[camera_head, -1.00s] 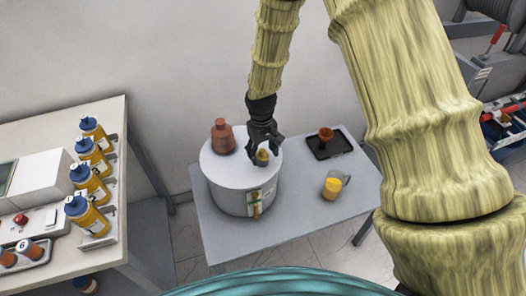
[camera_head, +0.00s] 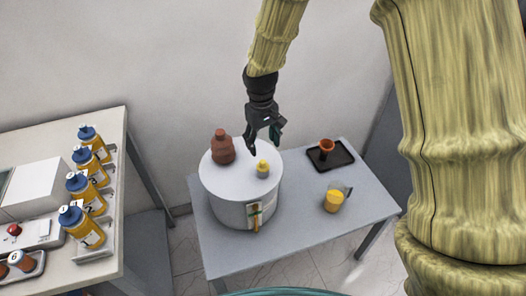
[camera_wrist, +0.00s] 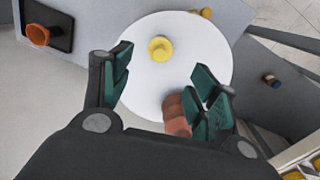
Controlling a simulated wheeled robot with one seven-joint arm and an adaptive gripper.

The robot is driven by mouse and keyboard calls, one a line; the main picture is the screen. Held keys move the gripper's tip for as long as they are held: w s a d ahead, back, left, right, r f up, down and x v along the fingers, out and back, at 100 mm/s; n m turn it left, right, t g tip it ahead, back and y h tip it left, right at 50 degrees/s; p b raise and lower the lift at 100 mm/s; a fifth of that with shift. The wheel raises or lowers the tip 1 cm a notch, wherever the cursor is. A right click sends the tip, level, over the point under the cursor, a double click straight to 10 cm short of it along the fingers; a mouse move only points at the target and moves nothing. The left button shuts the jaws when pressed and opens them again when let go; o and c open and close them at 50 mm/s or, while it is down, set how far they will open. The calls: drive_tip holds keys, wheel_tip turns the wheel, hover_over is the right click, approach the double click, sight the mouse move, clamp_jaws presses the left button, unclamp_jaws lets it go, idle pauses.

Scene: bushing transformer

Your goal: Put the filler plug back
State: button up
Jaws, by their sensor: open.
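The yellow filler plug (camera_head: 263,168) stands upright on the white round top of the transformer tank (camera_head: 225,184), near its right side. In the wrist view the plug (camera_wrist: 160,49) shows from above, beyond and between my fingertips, with nothing touching it. I cannot tell how deep it sits, as its base is hidden. My gripper (camera_head: 264,142) is open and empty above the tank top, clear of the plug. In the wrist view its two green-padded fingers (camera_wrist: 162,66) are spread apart.
A brown bushing (camera_head: 222,148) stands on the tank top, close to my right finger in the wrist view. A black tray (camera_head: 343,160) with an orange funnel (camera_head: 326,147) and a jug of yellow liquid (camera_head: 333,202) stand on the grey table (camera_head: 285,235). Several bottles (camera_head: 87,188) line the left bench.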

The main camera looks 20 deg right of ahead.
drive_tip(key=shift+r, duration=1.6)
